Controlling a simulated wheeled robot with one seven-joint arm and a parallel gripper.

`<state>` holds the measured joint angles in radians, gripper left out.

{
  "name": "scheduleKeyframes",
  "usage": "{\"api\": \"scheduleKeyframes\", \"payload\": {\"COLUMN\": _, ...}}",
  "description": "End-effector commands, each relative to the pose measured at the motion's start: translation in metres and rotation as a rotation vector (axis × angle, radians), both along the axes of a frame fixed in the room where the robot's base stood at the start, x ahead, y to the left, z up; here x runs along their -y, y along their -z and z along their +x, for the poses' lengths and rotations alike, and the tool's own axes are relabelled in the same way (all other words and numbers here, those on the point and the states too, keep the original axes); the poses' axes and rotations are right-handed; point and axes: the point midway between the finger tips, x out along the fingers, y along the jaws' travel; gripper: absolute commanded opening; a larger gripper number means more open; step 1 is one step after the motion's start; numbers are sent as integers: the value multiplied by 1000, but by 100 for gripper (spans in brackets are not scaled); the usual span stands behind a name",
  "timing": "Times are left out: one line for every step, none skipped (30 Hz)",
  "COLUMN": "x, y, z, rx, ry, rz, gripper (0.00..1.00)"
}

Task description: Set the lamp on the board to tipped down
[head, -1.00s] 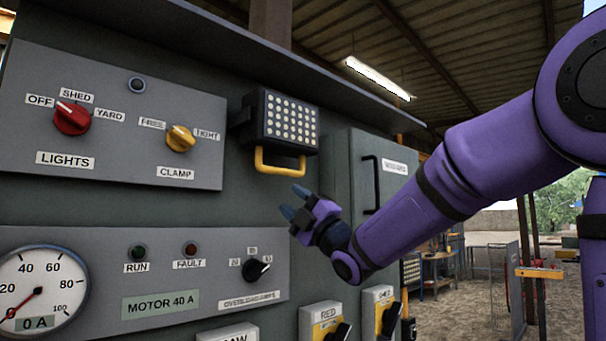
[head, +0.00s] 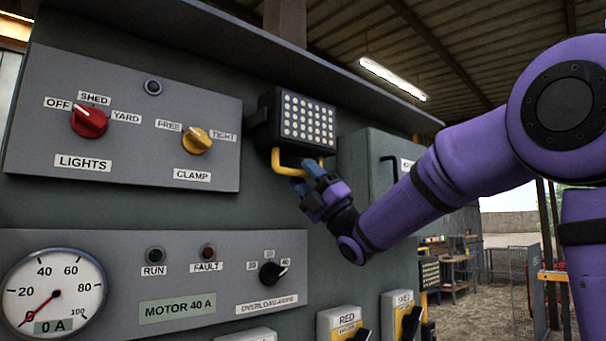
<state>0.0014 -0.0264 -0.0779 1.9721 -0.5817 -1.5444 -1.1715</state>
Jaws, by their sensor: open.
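The lamp (head: 307,117) is a black box with a grid of pale round lights on its face, mounted on the green board (head: 258,200). Its face points outward, looking roughly level. A yellow bail handle (head: 284,163) hangs below it. My gripper (head: 305,176) is open, with its blue fingertips at the lower bar of this handle, near its right part. The fingers overlap the handle in the picture; I cannot tell whether they touch it. The yellow clamp knob (head: 196,141) on the panel to the left has its white mark toward FREE.
A red lights knob (head: 89,121) sits further left. Below are a gauge (head: 54,291) and a black overload knob (head: 272,273). A grey cabinet (head: 371,165) stands right of the lamp, behind my arm. A dark hood (head: 330,72) juts out above.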

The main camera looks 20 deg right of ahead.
Motion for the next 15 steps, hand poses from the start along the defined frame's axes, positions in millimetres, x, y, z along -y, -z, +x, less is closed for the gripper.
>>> {"api": "scheduleKeyframes", "payload": {"x": -2, "y": -3, "z": 1, "rx": 0, "ry": -1, "rz": 0, "gripper": 42}}
{"api": "scheduleKeyframes", "payload": {"x": -3, "y": -4, "z": 2, "rx": -1, "ry": -1, "rz": 0, "gripper": 42}}
{"api": "scheduleKeyframes", "payload": {"x": -4, "y": -5, "z": 2, "rx": -1, "ry": -1, "rz": 0, "gripper": 42}}
{"api": "scheduleKeyframes", "payload": {"x": -4, "y": -6, "z": 3, "rx": -1, "ry": -1, "rz": 0, "gripper": 42}}
{"api": "scheduleKeyframes", "payload": {"x": -5, "y": -6, "z": 3, "rx": -1, "ry": -1, "rz": 0, "gripper": 42}}
{"api": "scheduleKeyframes", "payload": {"x": -5, "y": -7, "z": 3, "rx": -1, "ry": -1, "rz": 0, "gripper": 42}}
{"api": "scheduleKeyframes", "payload": {"x": -5, "y": -7, "z": 3, "rx": -1, "ry": 0, "rz": 0, "gripper": 42}}
{"api": "scheduleKeyframes", "payload": {"x": -5, "y": -7, "z": 3, "rx": -1, "ry": 0, "rz": 0, "gripper": 42}}
{"api": "scheduleKeyframes", "payload": {"x": -5, "y": -7, "z": 3, "rx": -1, "ry": 0, "rz": 0, "gripper": 42}}
{"api": "scheduleKeyframes", "payload": {"x": -5, "y": -7, "z": 3, "rx": -1, "ry": 0, "rz": 0, "gripper": 42}}
{"api": "scheduleKeyframes", "payload": {"x": -5, "y": -6, "z": 3, "rx": -1, "ry": 0, "rz": 0, "gripper": 42}}
{"api": "scheduleKeyframes", "payload": {"x": -5, "y": -6, "z": 3, "rx": -1, "ry": 0, "rz": 0, "gripper": 40}}
{"api": "scheduleKeyframes", "payload": {"x": -5, "y": -6, "z": 3, "rx": -1, "ry": 0, "rz": 0, "gripper": 33}}
{"api": "scheduleKeyframes", "payload": {"x": -5, "y": -6, "z": 3, "rx": -1, "ry": 0, "rz": 0, "gripper": 26}}
{"api": "scheduleKeyframes", "payload": {"x": -5, "y": -6, "z": 3, "rx": -1, "ry": 0, "rz": 0, "gripper": 17}}
